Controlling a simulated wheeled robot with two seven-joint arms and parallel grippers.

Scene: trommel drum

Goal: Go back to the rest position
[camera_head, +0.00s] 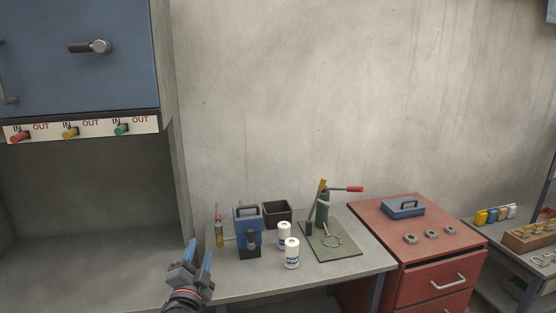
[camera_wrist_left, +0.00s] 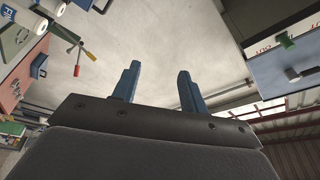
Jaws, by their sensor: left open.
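My left gripper (camera_head: 198,258) shows at the lower middle of the head view, in front of the left end of the grey workbench (camera_head: 240,284). Its two blue fingers point up and stand apart, with nothing between them. The fingers also show in the left wrist view (camera_wrist_left: 158,88), spread open against the pale wall and bench area. My right gripper is in neither view.
The bench holds a blue device (camera_head: 248,222), two white canisters (camera_head: 291,254), a black bin (camera_head: 277,213) and a green press (camera_head: 322,210) on a mat. A red drawer cabinet (camera_head: 430,285) stands right. A blue cabinet (camera_head: 75,85) hangs upper left. Free bench shows front centre.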

